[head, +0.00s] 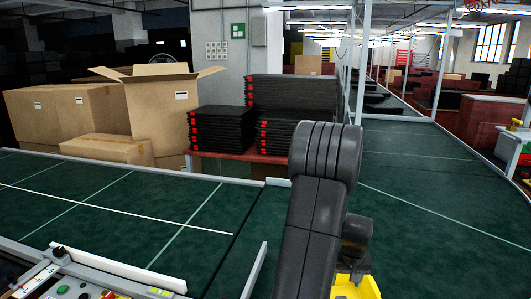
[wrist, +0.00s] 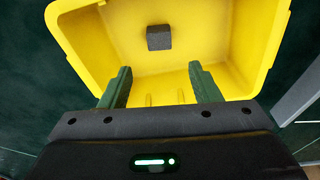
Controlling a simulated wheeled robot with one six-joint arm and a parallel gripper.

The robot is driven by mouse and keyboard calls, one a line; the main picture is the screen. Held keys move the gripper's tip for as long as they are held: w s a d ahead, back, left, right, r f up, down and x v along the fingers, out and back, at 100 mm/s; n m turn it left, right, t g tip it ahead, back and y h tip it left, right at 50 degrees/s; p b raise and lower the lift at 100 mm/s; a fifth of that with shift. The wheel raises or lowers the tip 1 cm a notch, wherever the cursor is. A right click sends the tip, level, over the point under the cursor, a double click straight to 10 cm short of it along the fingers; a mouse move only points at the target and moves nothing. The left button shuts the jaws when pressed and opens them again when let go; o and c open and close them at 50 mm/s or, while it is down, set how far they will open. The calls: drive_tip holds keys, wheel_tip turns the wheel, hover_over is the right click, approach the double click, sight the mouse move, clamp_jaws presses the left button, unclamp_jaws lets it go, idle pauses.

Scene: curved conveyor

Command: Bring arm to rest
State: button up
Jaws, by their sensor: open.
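My gripper (wrist: 160,86) is open in the wrist view, its two dark green fingers spread apart with nothing between them. They point toward a yellow bin (wrist: 245,50). A small dark grey block (wrist: 159,37) lies inside the bin, beyond the fingertips and apart from them. In the head view my grey arm stands in the middle of the picture, and its gripper is hidden there. A part of a yellow bin (head: 357,287) shows low behind the arm.
A green conveyor (head: 420,170) curves across the view, with a metal rail. Behind it stand cardboard boxes (head: 90,110) and stacks of black trays (head: 222,130). A control panel with buttons (head: 75,285) is at the lower left. The belt left of my arm is clear.

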drive_tip(key=shift+r+p, duration=0.6)
drive_tip(key=shift+r, duration=1.3)
